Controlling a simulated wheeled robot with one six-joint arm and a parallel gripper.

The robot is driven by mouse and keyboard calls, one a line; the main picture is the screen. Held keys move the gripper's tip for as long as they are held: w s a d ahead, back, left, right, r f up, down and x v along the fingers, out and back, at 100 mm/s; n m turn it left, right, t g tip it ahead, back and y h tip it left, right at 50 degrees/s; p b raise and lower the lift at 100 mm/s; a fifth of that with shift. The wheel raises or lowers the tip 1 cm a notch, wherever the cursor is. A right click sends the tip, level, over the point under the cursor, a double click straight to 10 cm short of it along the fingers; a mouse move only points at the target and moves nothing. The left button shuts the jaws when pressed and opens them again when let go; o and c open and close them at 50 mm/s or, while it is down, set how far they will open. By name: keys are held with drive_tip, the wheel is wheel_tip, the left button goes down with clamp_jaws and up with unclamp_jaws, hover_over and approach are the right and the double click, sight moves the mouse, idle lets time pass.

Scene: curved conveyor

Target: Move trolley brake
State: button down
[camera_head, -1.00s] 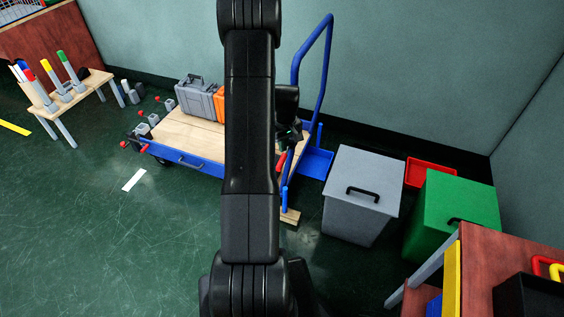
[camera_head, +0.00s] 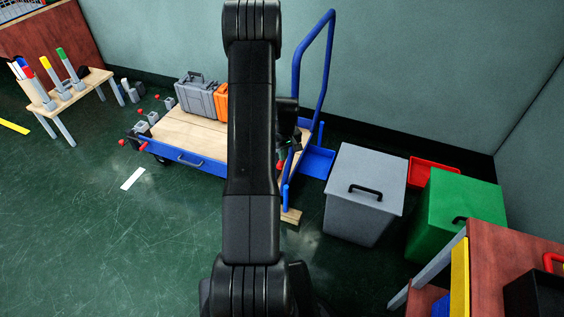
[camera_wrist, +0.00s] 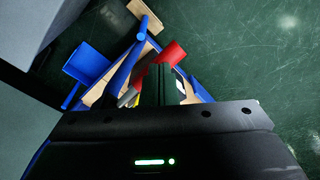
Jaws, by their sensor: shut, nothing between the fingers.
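The trolley has a wooden deck (camera_head: 190,132), a blue frame and a tall blue push handle (camera_head: 328,55); my arm hides its middle in the head view. A red lever, which looks like the brake, shows in the wrist view (camera_wrist: 172,52) by the blue frame at the handle end. Only a little red shows there beside my arm in the head view. My gripper (camera_wrist: 165,85) is shut and empty, close to the red lever in the wrist view; I cannot tell whether they touch. In the head view my gripper is mostly hidden behind the arm, low by the push handle.
A grey case (camera_head: 196,96) and an orange case (camera_head: 221,103) stand on the deck. A grey bin (camera_head: 365,195), a green bin (camera_head: 455,215) and a red tray (camera_head: 430,170) stand to the right. Green floor (camera_head: 90,235) at the left front is clear.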

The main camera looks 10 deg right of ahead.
drive_tip(key=shift+f, duration=0.1)
drive_tip(key=shift+f+b, duration=0.7)
drive_tip(key=shift+f, duration=0.05)
drive_tip(key=shift+r, duration=0.1)
drive_tip(key=s, duration=0.2)
drive_tip(key=d+r, duration=0.1)
drive_tip(key=shift+s, duration=0.4)
drive_tip(key=shift+r, duration=0.1)
wheel_tip(320, 180, up, 14)
drive_tip(key=s+p, duration=0.1)
drive_tip(key=p, duration=0.1)
drive_tip(key=shift+s+d+f, duration=0.15)
drive_tip(key=shift+d+f, duration=0.1)
